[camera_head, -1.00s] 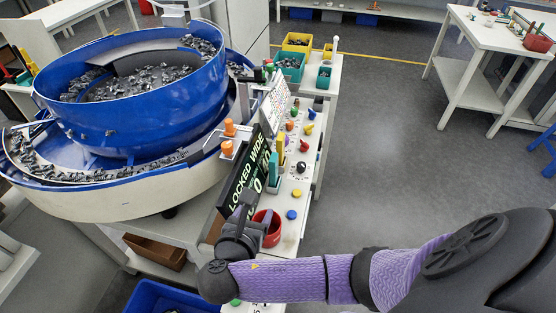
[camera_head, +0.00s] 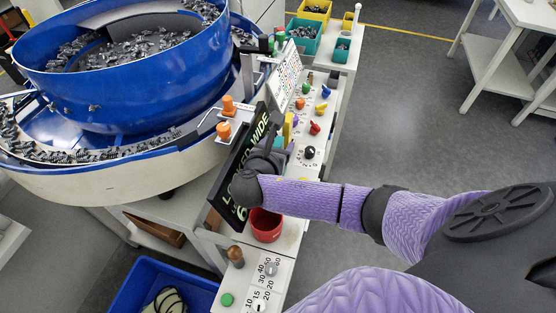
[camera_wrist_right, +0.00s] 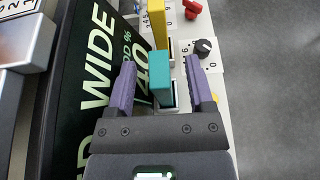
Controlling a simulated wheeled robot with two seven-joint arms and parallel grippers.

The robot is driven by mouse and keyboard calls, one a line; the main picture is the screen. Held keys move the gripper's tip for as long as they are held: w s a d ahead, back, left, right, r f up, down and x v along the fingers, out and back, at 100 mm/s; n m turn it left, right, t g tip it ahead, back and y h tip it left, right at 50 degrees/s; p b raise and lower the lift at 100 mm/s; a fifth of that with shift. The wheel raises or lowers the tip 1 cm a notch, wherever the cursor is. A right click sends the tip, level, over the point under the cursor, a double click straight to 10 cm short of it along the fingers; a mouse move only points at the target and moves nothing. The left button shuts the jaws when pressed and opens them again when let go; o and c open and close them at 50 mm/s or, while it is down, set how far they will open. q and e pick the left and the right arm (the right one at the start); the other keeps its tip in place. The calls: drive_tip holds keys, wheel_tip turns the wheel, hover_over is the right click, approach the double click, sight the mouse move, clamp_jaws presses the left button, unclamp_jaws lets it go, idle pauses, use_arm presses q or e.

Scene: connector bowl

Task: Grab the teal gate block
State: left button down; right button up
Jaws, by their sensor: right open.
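The teal gate block (camera_wrist_right: 160,78) stands upright in a dark slot on the white control panel, in the right wrist view. My right gripper (camera_wrist_right: 160,63) is open with its two purple-grey fingers on either side of the block. A gap shows between the block and each finger. My left gripper is not in view.
A yellow block (camera_wrist_right: 159,25) stands just beyond the teal one. The tilted "WIDE" display (camera_wrist_right: 95,80) is close on the left, and a black knob (camera_wrist_right: 204,46) is on the right. A red cup (camera_head: 266,227) sits near the wrist in the head view.

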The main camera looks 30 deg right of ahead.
clamp_jaws()
idle(0.5)
idle(0.9)
